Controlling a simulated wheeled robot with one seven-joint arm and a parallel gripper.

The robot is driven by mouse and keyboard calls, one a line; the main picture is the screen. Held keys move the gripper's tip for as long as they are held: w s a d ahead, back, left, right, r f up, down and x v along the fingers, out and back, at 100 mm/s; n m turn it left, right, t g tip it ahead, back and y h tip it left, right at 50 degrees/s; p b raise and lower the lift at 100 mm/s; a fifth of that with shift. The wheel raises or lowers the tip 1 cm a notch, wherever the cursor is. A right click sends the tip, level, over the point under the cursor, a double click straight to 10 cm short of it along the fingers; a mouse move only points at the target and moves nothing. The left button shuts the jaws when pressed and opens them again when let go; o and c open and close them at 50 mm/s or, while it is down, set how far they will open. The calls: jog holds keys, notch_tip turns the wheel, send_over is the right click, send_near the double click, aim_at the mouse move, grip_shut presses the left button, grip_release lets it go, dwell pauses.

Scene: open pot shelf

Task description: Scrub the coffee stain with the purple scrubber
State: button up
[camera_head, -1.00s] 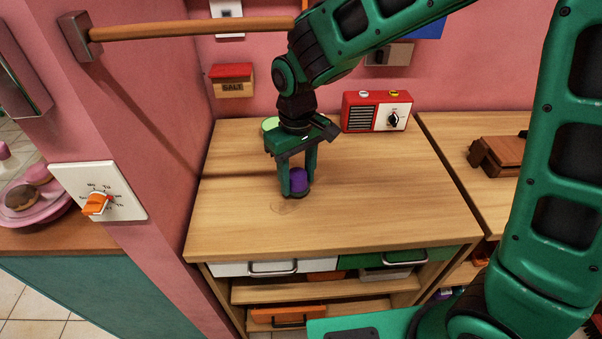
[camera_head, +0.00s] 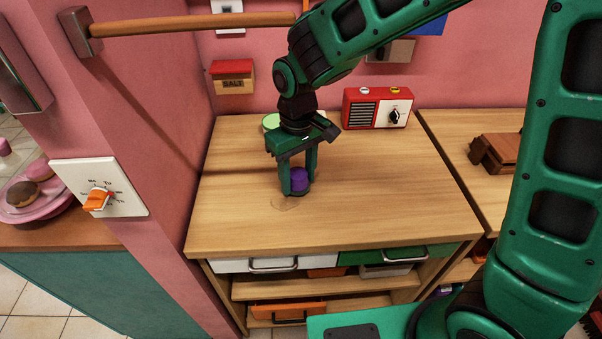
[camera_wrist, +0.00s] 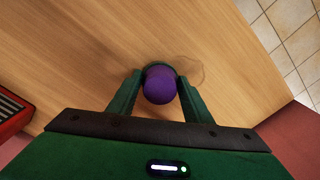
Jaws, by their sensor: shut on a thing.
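The purple scrubber (camera_head: 299,180) is between the fingers of my gripper (camera_head: 298,186), low over the wooden counter. The wrist view shows the round purple top of the scrubber (camera_wrist: 160,85) with a finger on each side, and my gripper (camera_wrist: 160,92) is shut on it. The coffee stain (camera_head: 287,203) is a faint brownish mark on the counter, just in front of the scrubber. In the wrist view the stain (camera_wrist: 190,68) shows as a faint patch beside and beyond the scrubber. The scrubber's underside is hidden, so I cannot tell whether it touches the wood.
The wooden counter (camera_head: 390,200) is mostly clear. A red and white radio (camera_head: 377,108) and a pale green round thing (camera_head: 270,122) stand at its back. A brown wooden object (camera_head: 497,152) is on the right counter. A salt box (camera_head: 232,76) hangs on the pink wall.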

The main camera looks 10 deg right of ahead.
jog(key=shift+f, duration=0.45)
